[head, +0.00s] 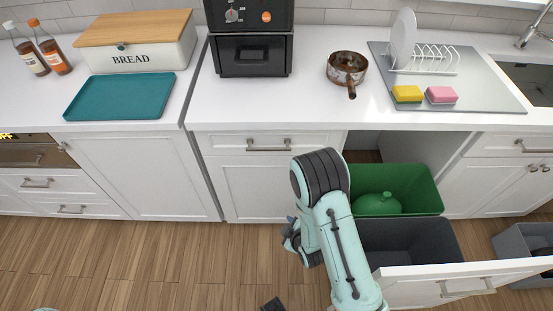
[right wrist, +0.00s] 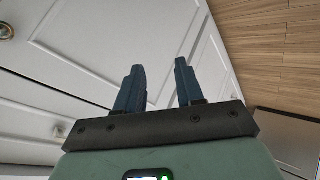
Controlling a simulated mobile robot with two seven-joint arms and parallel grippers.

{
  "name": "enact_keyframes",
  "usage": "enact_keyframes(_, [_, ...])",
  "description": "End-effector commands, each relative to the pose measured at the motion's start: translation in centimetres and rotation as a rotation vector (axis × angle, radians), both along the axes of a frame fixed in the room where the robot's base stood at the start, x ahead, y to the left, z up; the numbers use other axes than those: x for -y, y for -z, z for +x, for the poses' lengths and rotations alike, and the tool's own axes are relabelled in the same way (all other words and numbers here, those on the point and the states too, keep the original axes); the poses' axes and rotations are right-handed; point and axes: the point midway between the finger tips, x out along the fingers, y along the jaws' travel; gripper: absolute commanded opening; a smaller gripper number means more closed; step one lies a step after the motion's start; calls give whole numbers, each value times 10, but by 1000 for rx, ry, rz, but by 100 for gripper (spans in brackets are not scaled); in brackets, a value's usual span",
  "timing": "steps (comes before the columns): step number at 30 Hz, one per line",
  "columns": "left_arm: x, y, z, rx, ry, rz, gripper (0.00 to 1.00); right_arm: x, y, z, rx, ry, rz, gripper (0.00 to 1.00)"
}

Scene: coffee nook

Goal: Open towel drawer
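No drawer bears a towel mark, and no towel shows. A white drawer front with a bar handle (head: 269,145) is shut under the counter in the middle of the head view. Other shut drawers have handles at far left (head: 36,183) and far right (head: 533,146). My right gripper (head: 292,232) is low in front of the middle cabinet, below and apart from the middle handle, partly hidden by my arm. In the right wrist view it is open and empty (right wrist: 158,80), with white cabinet fronts beyond.
A pull-out (head: 440,285) stands open at right, holding a green bin (head: 425,185) and a dark bin (head: 410,240), close beside my right arm. A grey bin (head: 515,240) is farther right. The wooden floor (head: 130,255) at left is clear.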

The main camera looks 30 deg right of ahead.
Motion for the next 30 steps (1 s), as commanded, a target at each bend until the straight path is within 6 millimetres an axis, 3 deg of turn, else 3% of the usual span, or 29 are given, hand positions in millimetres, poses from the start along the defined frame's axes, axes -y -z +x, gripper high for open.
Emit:
enact_keyframes(1, [0, 21, -1, 3, -2, 1, 55, 7, -19, 25, 137, -98, -142, 37])
enact_keyframes(3, [0, 34, 1, 12, -4, 3, 55, 16, -58, 50, 306, -201, -349, 37])
enact_keyframes(6, [0, 47, 4, 23, -6, 4, 55, 23, -107, 68, 481, -278, -594, 37])
enact_keyframes(10, [0, 55, 7, 30, -9, 5, 55, 27, -145, 74, 601, -309, -784, 37])
enact_keyframes(17, [0, 55, 7, 33, -9, 6, 55, 31, -158, 95, 633, -313, -846, 37])
enact_keyframes(30, [-4, 64, 17, 58, -19, 17, 55, 45, -157, 182, 630, -314, -842, 37])
